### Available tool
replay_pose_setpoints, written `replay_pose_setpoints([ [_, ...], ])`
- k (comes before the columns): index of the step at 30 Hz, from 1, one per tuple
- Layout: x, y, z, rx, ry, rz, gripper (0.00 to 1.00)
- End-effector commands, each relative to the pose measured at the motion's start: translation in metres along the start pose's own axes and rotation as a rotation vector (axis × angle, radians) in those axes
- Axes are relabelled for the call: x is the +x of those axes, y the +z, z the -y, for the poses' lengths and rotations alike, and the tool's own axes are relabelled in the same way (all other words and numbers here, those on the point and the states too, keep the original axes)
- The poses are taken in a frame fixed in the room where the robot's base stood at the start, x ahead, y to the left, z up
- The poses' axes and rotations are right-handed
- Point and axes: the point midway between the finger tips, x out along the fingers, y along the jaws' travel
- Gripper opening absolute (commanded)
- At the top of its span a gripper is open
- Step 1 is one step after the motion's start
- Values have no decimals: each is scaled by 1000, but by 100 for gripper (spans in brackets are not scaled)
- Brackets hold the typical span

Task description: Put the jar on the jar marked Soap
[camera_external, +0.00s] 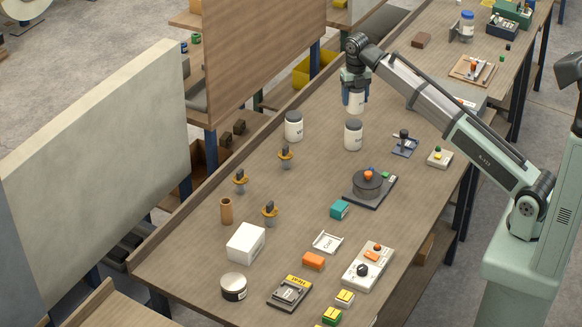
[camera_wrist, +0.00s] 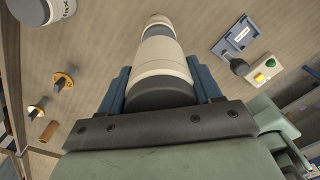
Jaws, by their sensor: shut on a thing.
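My gripper (camera_external: 355,94) is shut on a white jar (camera_external: 356,103) with a dark lid and holds it upright above the table. In the wrist view the held jar (camera_wrist: 160,64) sits between the blue fingers, lid nearest the camera. A second white jar (camera_external: 353,137) with a dark grey lid stands on the table, just below the held one in the external view. In the wrist view this standing jar (camera_wrist: 158,18) lies beyond the held jar and is partly hidden by it. Its label is not readable. I cannot tell whether the two jars touch.
Another white jar (camera_external: 293,127), its label ending in "ax" in the wrist view, stands to the left. A blue lever device (camera_external: 404,146) and a yellow-green button box (camera_external: 439,157) are to the right. A round dark device (camera_external: 368,186) lies in front.

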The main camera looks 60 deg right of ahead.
Motion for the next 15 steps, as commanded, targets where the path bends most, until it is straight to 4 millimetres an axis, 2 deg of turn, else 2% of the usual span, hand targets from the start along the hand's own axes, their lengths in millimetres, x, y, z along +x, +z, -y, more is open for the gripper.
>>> replay_pose_setpoints([
  [15,48,0,-1,1,1,0,24],
])
